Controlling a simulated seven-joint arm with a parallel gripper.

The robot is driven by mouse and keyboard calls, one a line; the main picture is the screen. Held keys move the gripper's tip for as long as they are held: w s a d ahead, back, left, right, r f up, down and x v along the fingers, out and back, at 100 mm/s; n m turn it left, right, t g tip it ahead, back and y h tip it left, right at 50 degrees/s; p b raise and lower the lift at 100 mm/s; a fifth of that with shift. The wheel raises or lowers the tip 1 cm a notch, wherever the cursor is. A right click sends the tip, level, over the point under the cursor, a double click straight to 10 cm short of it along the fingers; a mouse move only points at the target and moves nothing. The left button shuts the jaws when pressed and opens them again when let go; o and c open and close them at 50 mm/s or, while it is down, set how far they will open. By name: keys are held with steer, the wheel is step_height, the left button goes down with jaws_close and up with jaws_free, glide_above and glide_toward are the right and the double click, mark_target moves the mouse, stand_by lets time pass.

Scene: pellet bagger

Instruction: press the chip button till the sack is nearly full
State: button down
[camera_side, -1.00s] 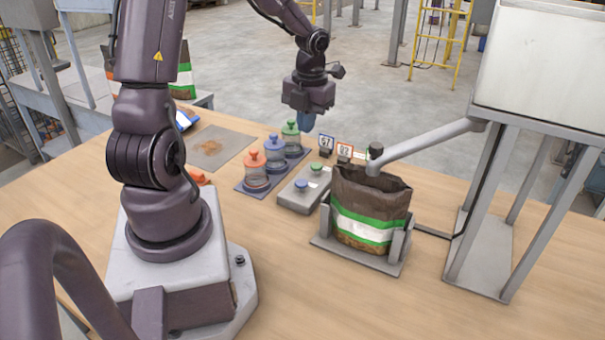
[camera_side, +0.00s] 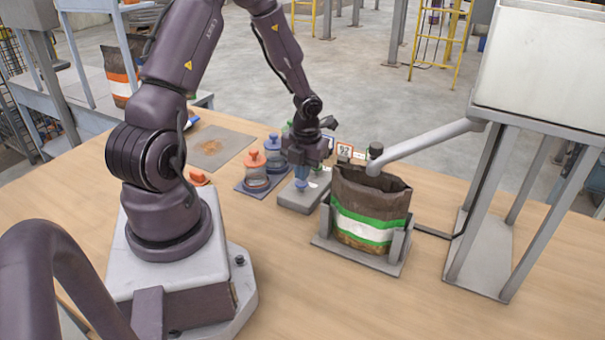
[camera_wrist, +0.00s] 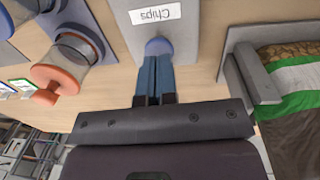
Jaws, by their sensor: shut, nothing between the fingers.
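The blue chip button (camera_side: 301,185) is at the near end of a grey button box (camera_side: 290,203). In the wrist view the button (camera_wrist: 158,45) sits beside an upside-down "Chips" label (camera_wrist: 153,14). My gripper (camera_side: 302,178) is shut and empty, pointing down with its tips at the button; whether they touch or press it I cannot tell. The tips (camera_wrist: 157,58) overlap the button in the wrist view. The brown sack (camera_side: 365,200) with green and white bands stands upright and open in a grey holder (camera_side: 335,245); its fill level is hidden from here.
A grey spout (camera_side: 430,138) reaches from the hopper stand to the sack's mouth. Lidded jars, one with an orange lid (camera_side: 255,158), stand left of the button box. A small sign (camera_side: 344,150) stands behind it.

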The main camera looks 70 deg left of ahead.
mark_target(301, 186)
steer(key=shift+f, duration=0.6)
steer(key=shift+f, duration=0.9)
steer(key=shift+s+f, duration=0.1)
steer(key=shift+s, duration=0.2)
stand_by(6.2)
